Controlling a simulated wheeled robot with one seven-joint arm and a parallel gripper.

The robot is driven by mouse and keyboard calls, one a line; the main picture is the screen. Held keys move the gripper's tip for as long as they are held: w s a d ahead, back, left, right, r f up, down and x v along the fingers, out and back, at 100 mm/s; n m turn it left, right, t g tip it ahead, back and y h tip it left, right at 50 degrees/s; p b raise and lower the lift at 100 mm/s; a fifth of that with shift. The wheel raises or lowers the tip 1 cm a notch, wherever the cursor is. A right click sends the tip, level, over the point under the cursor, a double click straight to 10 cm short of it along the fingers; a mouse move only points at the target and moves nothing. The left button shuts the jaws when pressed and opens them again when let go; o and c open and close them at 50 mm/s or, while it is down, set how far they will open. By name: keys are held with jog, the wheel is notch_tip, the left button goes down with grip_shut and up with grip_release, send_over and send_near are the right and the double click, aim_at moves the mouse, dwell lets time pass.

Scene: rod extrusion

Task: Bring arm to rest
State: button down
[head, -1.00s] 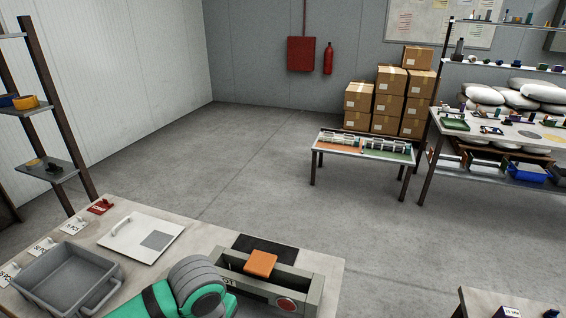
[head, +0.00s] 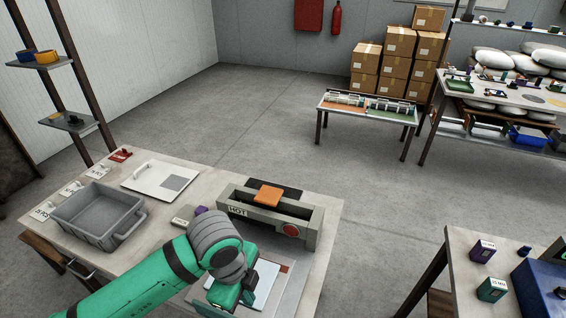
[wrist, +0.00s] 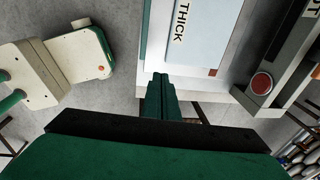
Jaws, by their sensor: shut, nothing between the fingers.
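My gripper shows in the wrist view (wrist: 161,90) with its two green fingers together and nothing between them. It hangs over the near edge of the workbench (head: 160,262). In the head view my green arm reaches in from the bottom left, and its grey wrist hides part of the bench front; the fingertips are hard to make out. A pale plate marked THICK (wrist: 196,32) lies on the bench just beyond the fingers, apart from them as far as I can see.
A grey machine marked HOT (head: 240,211) with an orange block (head: 267,194) and a red button stands behind the arm. A grey bin (head: 97,213) and a white lidded board (head: 160,176) sit left. A second table (head: 462,246) with small boxes stands right. Floor between is clear.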

jog(key=w+d+r+n+t+h, duration=0.25)
jog(key=w+d+r+h, duration=0.2)
jog(key=d, duration=0.45)
jog(key=w+d+r+n+t+h, duration=0.2)
jog(key=w+d+r+t+h, duration=0.15)
jog(key=d+r, duration=0.4)
jog(key=w+d+r+n+t+h, duration=0.2)
jog(key=w+d+r+t+h, duration=0.2)
jog(key=d, duration=0.6)
jog(key=s+a+f+n+t+y, duration=0.4)
jog(key=s+a+f+n+y, duration=0.15)
jog(key=f+n, duration=0.35)
jog(key=s+a+f+n+t+y, duration=0.35)
jog(key=s+f+n+y, duration=0.25)
jog(key=f+n, duration=0.35)
jog(key=s+a+f+m+g, duration=0.1)
jog(key=s+a+f, duration=0.1)
jog(key=s, duration=0.6)
jog(key=s+a+f+m+g+y, duration=0.1)
jog(key=s+a+f, duration=0.2)
jog(key=s, duration=0.4)
jog(key=s+a+f+m+g, duration=0.1)
jog(key=s+a+f, duration=0.2)
jog(key=s, duration=0.5)
jog(key=shift+s+a+y, duration=0.35)
jog(key=shift+a, duration=0.3)
